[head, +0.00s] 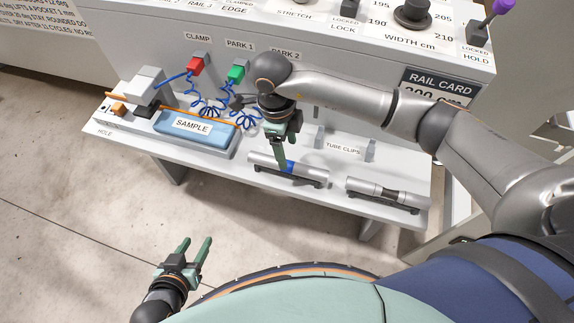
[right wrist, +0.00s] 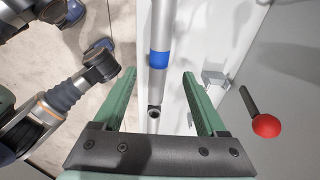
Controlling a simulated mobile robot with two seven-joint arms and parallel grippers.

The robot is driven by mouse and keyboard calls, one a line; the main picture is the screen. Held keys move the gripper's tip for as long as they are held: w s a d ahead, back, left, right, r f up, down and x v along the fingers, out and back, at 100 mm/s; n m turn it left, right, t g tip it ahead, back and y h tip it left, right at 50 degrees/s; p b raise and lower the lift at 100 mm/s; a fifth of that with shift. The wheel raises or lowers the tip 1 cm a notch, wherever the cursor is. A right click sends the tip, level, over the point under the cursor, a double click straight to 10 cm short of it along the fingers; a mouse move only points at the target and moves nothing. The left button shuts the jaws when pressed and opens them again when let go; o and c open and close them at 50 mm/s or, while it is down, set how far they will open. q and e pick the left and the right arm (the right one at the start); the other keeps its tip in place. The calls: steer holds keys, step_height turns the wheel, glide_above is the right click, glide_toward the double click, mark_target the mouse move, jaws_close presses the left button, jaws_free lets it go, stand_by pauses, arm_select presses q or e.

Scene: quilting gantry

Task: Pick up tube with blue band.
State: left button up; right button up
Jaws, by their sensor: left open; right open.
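The tube with the blue band (head: 308,173) is a grey tube lying along the front of the white shelf in the head view. Its blue band (right wrist: 160,58) shows clearly in the right wrist view. My right gripper (head: 284,158) points down over the tube near the band. In the right wrist view the open fingers (right wrist: 160,74) are on either side of the tube's line, with gaps on both sides. Whether they reach down to its height I cannot tell. My left gripper (head: 196,244) is open and empty above the floor.
A second tube with a dark band (head: 365,187) lies to the right on the shelf (head: 215,163). Tube clips (head: 370,150) stand behind. A blue SAMPLE block (head: 192,127) and coiled blue cords are left. A red knob (right wrist: 266,126) shows in the wrist view.

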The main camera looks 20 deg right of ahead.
mark_target(297, 169)
steer(key=shift+s+f+b, duration=0.1)
steer(key=shift+f+b, duration=0.25)
steer(key=shift+f, duration=2.8)
steer(key=shift+c, duration=0.2)
jaws_close()
